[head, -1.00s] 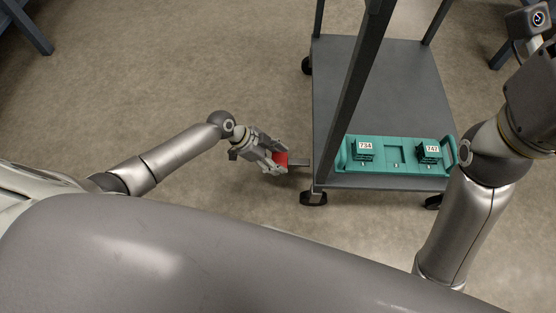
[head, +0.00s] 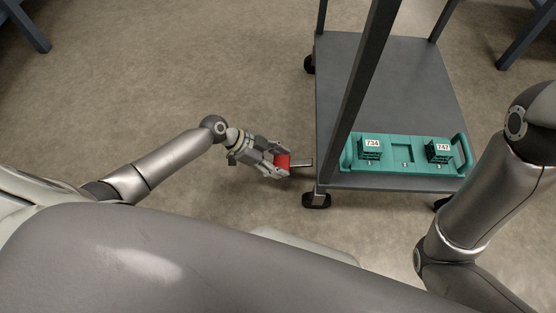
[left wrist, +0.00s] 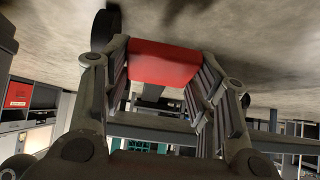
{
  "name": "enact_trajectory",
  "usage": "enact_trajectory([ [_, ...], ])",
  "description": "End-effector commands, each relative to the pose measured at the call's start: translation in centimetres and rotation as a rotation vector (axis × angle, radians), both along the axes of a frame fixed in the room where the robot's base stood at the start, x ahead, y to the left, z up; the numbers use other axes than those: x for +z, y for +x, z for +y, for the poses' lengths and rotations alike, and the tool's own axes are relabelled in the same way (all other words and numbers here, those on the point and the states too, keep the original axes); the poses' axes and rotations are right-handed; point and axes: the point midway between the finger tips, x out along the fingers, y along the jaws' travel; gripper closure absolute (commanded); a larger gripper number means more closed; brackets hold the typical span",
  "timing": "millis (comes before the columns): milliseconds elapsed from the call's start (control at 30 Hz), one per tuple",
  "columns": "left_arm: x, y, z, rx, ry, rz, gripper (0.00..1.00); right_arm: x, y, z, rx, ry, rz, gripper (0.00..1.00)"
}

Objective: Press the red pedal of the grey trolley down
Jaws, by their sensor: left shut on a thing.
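The red pedal (head: 283,162) sticks out on a short metal bar from the left side of the grey trolley (head: 390,90), low near its front left wheel. My left gripper (head: 279,164) is at the pedal, with its fingers on either side of it. In the left wrist view the red pedal (left wrist: 163,63) sits between the two fingers (left wrist: 165,85), which are shut on it. How far down the pedal is, I cannot tell. My right arm shows at the right, but its gripper is out of view.
A trolley post (head: 362,80) rises close to the camera. A black wheel (head: 316,200) is near the pedal. The floor to the left is clear.

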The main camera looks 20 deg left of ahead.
Motion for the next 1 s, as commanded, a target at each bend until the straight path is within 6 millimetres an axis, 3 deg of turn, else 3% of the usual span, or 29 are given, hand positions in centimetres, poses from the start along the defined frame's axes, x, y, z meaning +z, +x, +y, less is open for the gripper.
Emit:
enact_trajectory([
  [167,-0.5,-0.1,0.5,0.001,0.015,0.003,0.90,-0.1,0.0,0.0,0.000,0.000,0.000,0.77],
  [200,-0.6,-0.1,0.5,0.001,0.015,0.003,0.43,-0.1,0.0,0.0,0.000,0.000,0.000,0.77],
  [333,-0.4,-0.1,0.4,0.001,0.012,0.003,0.26,-0.1,0.0,0.0,0.000,0.000,0.000,0.77],
  [767,0.2,-0.2,0.7,0.001,0.007,0.000,0.25,-0.1,0.0,0.0,-0.001,0.000,0.000,0.77],
  [1000,3.1,-1.0,3.8,0.001,0.012,0.000,0.25,0.0,0.0,0.0,0.000,0.000,0.000,0.77],
])
